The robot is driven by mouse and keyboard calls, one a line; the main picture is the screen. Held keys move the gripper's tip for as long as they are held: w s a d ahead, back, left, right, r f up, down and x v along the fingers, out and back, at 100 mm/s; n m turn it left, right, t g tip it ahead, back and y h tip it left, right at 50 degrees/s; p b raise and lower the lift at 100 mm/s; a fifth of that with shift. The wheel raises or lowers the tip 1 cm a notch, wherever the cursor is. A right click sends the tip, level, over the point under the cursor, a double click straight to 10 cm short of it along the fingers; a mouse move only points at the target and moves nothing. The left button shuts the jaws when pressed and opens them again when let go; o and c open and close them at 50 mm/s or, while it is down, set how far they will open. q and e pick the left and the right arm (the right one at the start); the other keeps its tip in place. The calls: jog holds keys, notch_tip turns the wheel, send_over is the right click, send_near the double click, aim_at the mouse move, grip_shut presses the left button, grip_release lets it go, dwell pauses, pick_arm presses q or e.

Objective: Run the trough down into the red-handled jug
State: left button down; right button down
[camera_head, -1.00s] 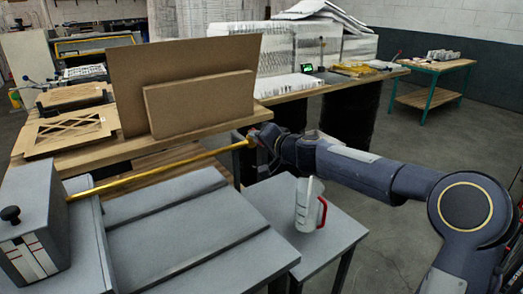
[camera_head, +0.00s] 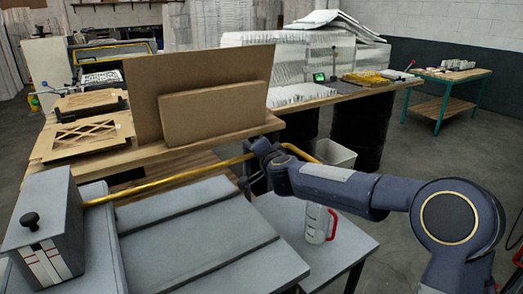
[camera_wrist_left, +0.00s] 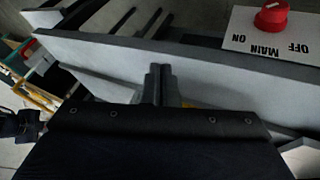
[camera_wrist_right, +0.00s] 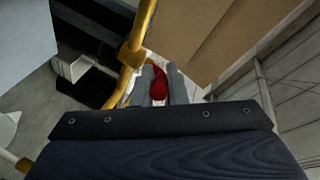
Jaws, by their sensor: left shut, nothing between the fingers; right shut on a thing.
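The clear jug (camera_head: 317,222) with a red handle (camera_head: 333,225) stands on a low grey side table (camera_head: 350,245); my right forearm hides its top. A grey unit (camera_head: 190,235) with long ridges and channels lies to its left; I cannot tell which part is the trough. A yellow bar (camera_head: 170,181) runs above this unit to my right gripper (camera_head: 258,160). In the right wrist view my right gripper (camera_wrist_right: 160,88) is shut on a red grip (camera_wrist_right: 159,84) beside the yellow bar (camera_wrist_right: 138,45). My left gripper (camera_wrist_left: 160,78) is shut and empty before a grey panel (camera_wrist_left: 215,75).
A grey box with a black knob (camera_head: 30,221) stands at the left. A red main switch (camera_wrist_left: 271,17) shows in the left wrist view. Behind are brown boards (camera_head: 215,112) on a wooden bench (camera_head: 90,165) and a white bin (camera_head: 337,153). Open floor lies at right.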

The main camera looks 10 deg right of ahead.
jog(key=c, duration=1.5)
grip_release()
jog(key=shift+o, duration=0.2)
jog(key=v, duration=0.8)
jog(key=shift+w, duration=0.1)
jog(key=s+r+n+g+y+p, duration=0.2)
jog(key=s+n+g+y+p, duration=0.3)
jog(key=s, duration=1)
jog(key=s+d+f+n+g, duration=0.1)
jog(key=s+f, duration=0.3)
jog(key=s, duration=0.3)
jog(key=s+d+f+n+g+h, duration=0.1)
jog(key=s+f, duration=0.3)
jog(key=s, duration=0.4)
jog(key=s+d+f+n+g+h, duration=0.1)
jog(key=s+d+f+n+g, duration=0.1)
jog(key=s, duration=0.5)
notch_tip(320, 180, down, 2)
jog(key=shift+s+d+f+g, duration=0.1)
jog(key=shift+s+d+g, duration=0.3)
jog(key=shift+g, duration=0.1)
